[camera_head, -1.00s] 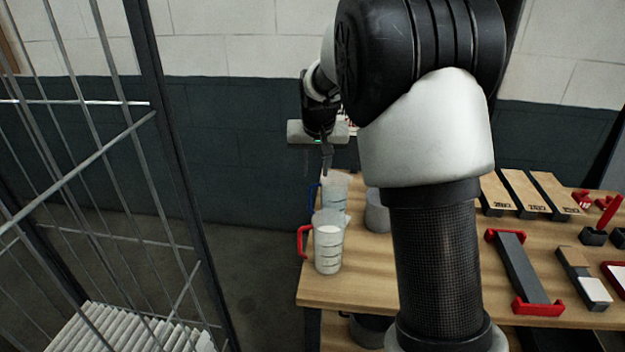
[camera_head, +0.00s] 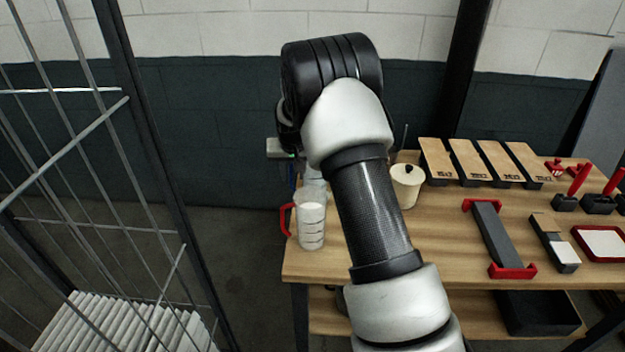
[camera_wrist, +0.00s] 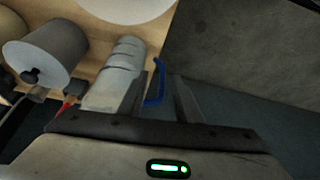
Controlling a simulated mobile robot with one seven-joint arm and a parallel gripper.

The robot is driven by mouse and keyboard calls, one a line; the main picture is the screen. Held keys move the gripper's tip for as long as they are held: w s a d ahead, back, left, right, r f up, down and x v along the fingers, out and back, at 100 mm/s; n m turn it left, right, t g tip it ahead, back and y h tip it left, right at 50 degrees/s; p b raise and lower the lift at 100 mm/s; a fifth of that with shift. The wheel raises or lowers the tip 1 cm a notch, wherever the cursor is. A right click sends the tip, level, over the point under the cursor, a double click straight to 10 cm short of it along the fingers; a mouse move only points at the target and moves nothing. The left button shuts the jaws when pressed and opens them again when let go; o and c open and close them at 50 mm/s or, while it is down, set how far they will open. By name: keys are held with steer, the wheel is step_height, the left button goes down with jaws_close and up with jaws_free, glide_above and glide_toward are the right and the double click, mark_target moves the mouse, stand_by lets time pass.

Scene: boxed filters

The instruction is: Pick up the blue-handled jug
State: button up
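The blue-handled jug (camera_head: 315,182) stands at the left end of the wooden table, clear-walled and partly hidden by my arm and the red-handled jug. In the wrist view its pale body (camera_wrist: 116,75) lies left of my fingers. Its blue handle (camera_wrist: 157,85) shows between the two fingers, closer to the left one. My gripper (camera_wrist: 166,98) is open, with a gap around the handle. I cannot tell whether either finger touches it. In the head view the fingertips are mostly hidden.
A red-handled jug (camera_head: 311,228) with white contents stands just in front. A cream lidded pot (camera_head: 407,184) stands to the right of my arm. Wooden-topped blocks (camera_head: 480,160) and red-ended holders (camera_head: 487,232) fill the right side. A wire cage (camera_head: 150,130) stands at left.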

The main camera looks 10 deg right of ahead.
mark_target(291, 179)
steer(key=x, duration=0.4)
steer(key=shift+w+a, duration=0.2)
steer(key=shift+w, duration=0.05)
jaws_close()
stand_by(0.4)
stand_by(0.7)
